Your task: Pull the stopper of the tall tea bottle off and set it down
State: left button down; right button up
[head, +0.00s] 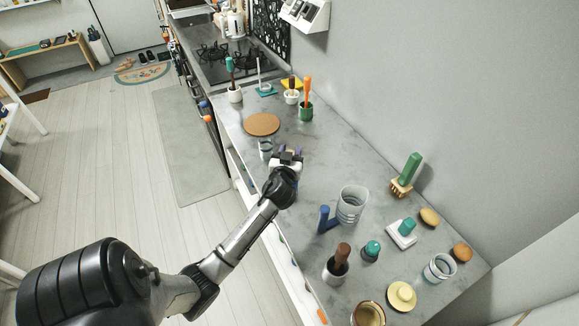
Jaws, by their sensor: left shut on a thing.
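My left gripper (287,154) is over the counter's front part, just right of a small clear glass vessel (265,147). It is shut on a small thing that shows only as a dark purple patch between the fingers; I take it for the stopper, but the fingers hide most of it. The glass vessel looks open at the top and stands upright near the front edge. It may be the tall tea bottle, but it is too small in the picture to be sure. Whether gripper and vessel touch cannot be told. My right gripper is out of view.
A round cork mat (262,124) lies bare beyond the gripper. A green cup (306,112) with an orange-handled tool stands behind. Mid-counter is clear.

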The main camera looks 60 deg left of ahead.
pick_arm(q)
jog(key=shift+r+p, duration=1.3)
jog(key=shift+r, duration=0.55)
jog(key=shift+s+a+f, duration=0.15)
jog(key=shift+s+f, duration=0.05)
jog(key=shift+f, duration=0.25)
jog(key=d+r+m+t+h+p, duration=0.2)
jog(key=d+r, duration=0.4)
jog(key=d, duration=0.6)
jog(key=d+r+m+t+h+p, duration=0.2)
jog(key=d+r+m+h, duration=0.2)
jog(key=d, duration=0.8)
jog(key=w+d+r+m+t+h+p, duration=0.1)
jog(key=d+r+m+t+h+p, duration=0.1)
jog(key=d+r+h, duration=0.5)
jog(key=d+r+m, duration=0.1)
jog(key=d+r, duration=0.1)
jog(key=d, duration=0.4)
jog(key=shift+m+h, duration=0.3)
jog(key=shift+m, duration=0.1)
